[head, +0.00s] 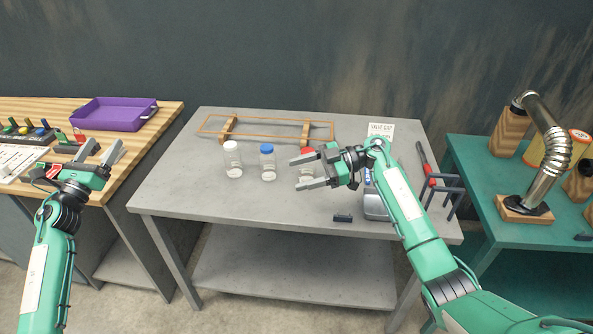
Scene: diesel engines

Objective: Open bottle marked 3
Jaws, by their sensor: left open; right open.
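Three clear bottles stand upright in a row on the grey table (190,190): one with a white cap (232,160), one with a blue cap (267,163), one with a red cap (307,168). No number can be read on any of them. My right gripper (295,174) is open at the red-capped bottle, its fingers pointing left and partly hiding it. I cannot tell whether they touch it. My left gripper (105,151) is open and empty at the left, over the right edge of the wooden table, far from the bottles.
An orange frame (265,122) lies behind the bottles. A printed sheet (380,130), a grey device (375,205), a red-handled tool (424,160) and a dark rack (443,190) are at the right. A purple tray (115,114) is on the wooden table. The grey table's left front is clear.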

